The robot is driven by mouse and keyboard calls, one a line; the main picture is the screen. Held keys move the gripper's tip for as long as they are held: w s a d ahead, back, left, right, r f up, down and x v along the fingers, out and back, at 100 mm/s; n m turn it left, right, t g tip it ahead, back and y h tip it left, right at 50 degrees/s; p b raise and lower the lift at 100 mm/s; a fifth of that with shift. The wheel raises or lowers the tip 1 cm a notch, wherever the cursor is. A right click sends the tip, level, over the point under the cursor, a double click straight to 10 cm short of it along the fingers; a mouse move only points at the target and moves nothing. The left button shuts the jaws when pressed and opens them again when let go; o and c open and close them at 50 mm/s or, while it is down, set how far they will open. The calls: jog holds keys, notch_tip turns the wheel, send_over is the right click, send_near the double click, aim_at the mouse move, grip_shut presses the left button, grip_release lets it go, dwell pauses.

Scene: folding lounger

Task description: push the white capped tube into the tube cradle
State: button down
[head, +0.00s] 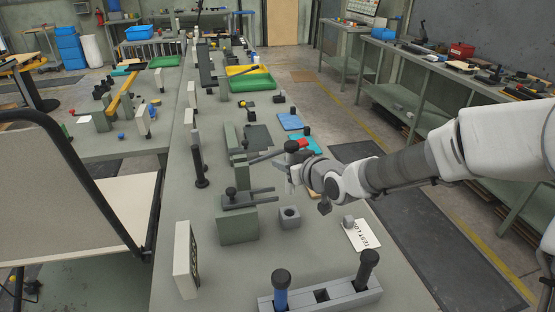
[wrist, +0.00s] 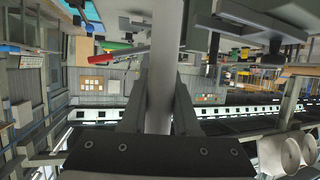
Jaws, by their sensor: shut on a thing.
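My gripper (head: 291,176) is above the middle of the bench, reaching in from the right. In the wrist view my gripper (wrist: 158,108) has its two dark fingers closed on a pale, plain cylinder (wrist: 163,75), which looks like the white tube. I cannot tell for sure whether this rack is the tube cradle.
A grey block with a round hole (head: 290,218) and a forked fixture (head: 250,199) stand below my gripper. A white card (head: 361,236) lies near the right edge. An upright panel (head: 186,272) stands at the left edge. Bare bench lies between the block and the rack.

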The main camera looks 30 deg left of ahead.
dwell(0.5)
notch_tip(320, 180, down, 6)
jog(key=b, duration=0.5)
jog(key=shift+r, duration=0.1)
jog(key=shift+f, duration=0.3)
dwell(0.5)
jog(key=shift+f, duration=0.3)
jog(key=shift+f, duration=0.2)
jog(key=shift+f, duration=0.35)
jog(key=shift+f, duration=1.35)
dwell(2.5)
